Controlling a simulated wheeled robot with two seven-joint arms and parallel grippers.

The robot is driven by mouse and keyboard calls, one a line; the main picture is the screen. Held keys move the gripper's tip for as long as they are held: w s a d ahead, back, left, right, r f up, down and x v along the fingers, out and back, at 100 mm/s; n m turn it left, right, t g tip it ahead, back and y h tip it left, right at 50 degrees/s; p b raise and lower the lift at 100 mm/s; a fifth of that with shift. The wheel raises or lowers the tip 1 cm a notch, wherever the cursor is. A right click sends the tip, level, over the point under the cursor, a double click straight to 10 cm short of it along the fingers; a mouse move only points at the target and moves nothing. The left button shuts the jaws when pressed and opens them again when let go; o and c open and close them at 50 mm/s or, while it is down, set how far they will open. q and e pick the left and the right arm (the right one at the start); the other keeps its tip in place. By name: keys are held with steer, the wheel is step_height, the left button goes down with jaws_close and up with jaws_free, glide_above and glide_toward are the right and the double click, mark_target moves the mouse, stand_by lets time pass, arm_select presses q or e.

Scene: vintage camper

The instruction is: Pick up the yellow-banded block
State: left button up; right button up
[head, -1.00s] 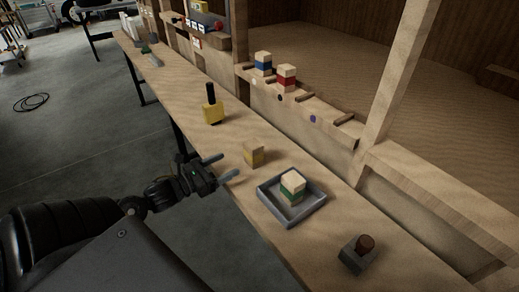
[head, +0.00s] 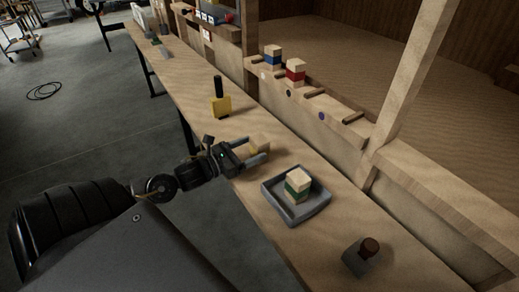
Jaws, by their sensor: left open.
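The yellow-banded block (head: 260,143), pale wood with a yellow band, stands on the wooden bench (head: 185,82). My left gripper (head: 257,149) is open and reaches in from the left at the block. One finger lies on the block's far-left side and the other on its near side, so the block appears at least partly between the fingertips. The near finger hides the block's lower part. I cannot tell whether the fingers touch it. My right gripper is not in view.
A grey tray (head: 271,206) holding a green-banded block (head: 298,184) sits close to the right. A yellow-based tool with a black handle (head: 221,105) stands farther back. A grey block with a brown knob (head: 360,256) is nearer. Blue-banded (head: 273,57) and red-banded (head: 295,72) blocks stand on the ledge.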

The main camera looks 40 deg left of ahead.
mark_target(264, 144)
arm_select(q)
steer(key=shift+w+d, duration=0.2)
steer(key=shift+w, duration=0.25)
steer(key=shift+p+x, duration=0.35)
steer(key=shift+x, duration=1.7)
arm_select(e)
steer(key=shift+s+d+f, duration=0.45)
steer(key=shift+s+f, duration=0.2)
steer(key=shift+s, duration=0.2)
arm_select(q)
steer(key=shift+d, duration=0.1)
steer(key=c, duration=1.1)
